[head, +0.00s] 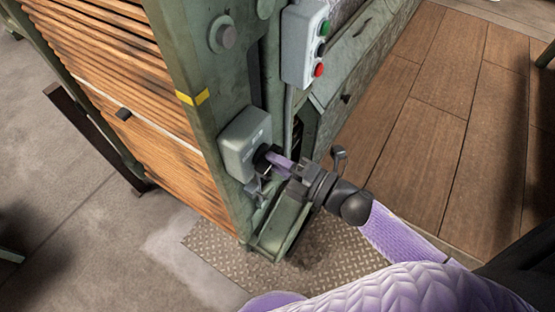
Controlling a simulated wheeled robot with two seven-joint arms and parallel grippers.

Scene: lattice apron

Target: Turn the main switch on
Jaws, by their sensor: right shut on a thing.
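The main switch is a grey box (243,140) mounted on the green machine post, with a dark rotary part on its right side. My right gripper (277,162) is at that dark part and shut on the switch handle, which is mostly hidden by the fingers. The handle's exact angle cannot be made out. My right arm with its purple sleeve reaches in from the lower right. My left gripper is not in view.
A grey control box (305,44) with green and red buttons sits above the switch on the machine. Wooden slats (120,60) fill the left. A metal tread plate (215,255) lies below. Wood floor (440,120) on the right is clear.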

